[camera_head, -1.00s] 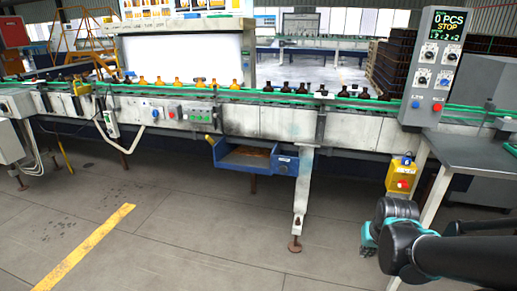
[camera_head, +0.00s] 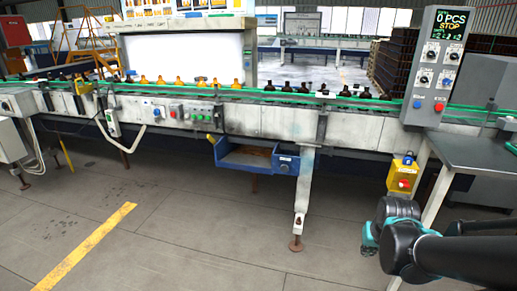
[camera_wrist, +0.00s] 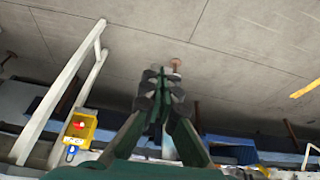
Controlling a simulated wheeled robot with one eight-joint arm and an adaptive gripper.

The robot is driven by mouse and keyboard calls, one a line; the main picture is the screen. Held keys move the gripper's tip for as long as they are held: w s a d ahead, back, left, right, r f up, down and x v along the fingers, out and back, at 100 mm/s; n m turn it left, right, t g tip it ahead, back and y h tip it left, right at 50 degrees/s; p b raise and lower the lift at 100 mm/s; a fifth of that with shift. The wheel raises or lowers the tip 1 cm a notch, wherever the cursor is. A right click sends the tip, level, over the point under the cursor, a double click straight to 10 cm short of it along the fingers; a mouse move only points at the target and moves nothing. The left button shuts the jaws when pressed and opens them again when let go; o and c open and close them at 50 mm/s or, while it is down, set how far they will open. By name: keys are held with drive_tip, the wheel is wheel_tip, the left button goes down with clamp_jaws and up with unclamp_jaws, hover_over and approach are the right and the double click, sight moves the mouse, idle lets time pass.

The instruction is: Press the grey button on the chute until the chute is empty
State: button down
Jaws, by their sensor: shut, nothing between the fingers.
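A blue tray-like chute (camera_head: 232,158) hangs under the front of the conveyor, left of the middle. Brown matter shows inside it, too small to make out. A blue box (camera_head: 286,161) at its right end carries a small pale round part that may be the grey button; its colour is unclear. My gripper (camera_head: 368,240) is low at the right in the head view, well apart from the chute. In the wrist view my gripper (camera_wrist: 163,82) has its fingers together with nothing between them, over the floor.
Amber bottles (camera_head: 179,82) and dark bottles (camera_head: 346,91) line the conveyor (camera_head: 290,123). A yellow box (camera_head: 402,176) with a red button is above my gripper, also in the wrist view (camera_wrist: 80,128). A control panel (camera_head: 440,65) reads "0 PCS STOP". Floor in front is open.

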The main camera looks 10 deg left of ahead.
sight(284, 168)
drive_tip(key=w+a+r+n+t+y, duration=0.1)
drive_tip(key=w+a, duration=0.4)
drive_tip(key=w, duration=0.4)
drive_tip(key=w+a+n+t+y, duration=0.1)
drive_tip(key=w+a, duration=0.3)
drive_tip(key=w, duration=0.5)
drive_tip(key=w+a+r+n+t+y, duration=0.1)
drive_tip(key=w+a, duration=0.4)
drive_tip(key=w, duration=0.5)
drive_tip(key=w+a+f+t+y, duration=0.1)
drive_tip(key=w+a+f+y, duration=0.1)
drive_tip(key=w+a+f, duration=0.5)
drive_tip(key=w+a+f+n+t+y, duration=0.1)
drive_tip(key=w+a+f+y, duration=0.1)
drive_tip(key=w+a+f, duration=0.5)
drive_tip(key=w+a, duration=0.3)
drive_tip(key=a, duration=0.1)
drive_tip(key=shift+w+a+t, duration=0.25)
drive_tip(key=shift+w+t, duration=0.1)
drive_tip(key=shift+t, duration=0.05)
drive_tip(key=w, duration=0.8)
drive_tip(key=shift+w+d, duration=0.15)
drive_tip(key=shift+w, duration=0.25)
drive_tip(key=shift+w, duration=0.1)
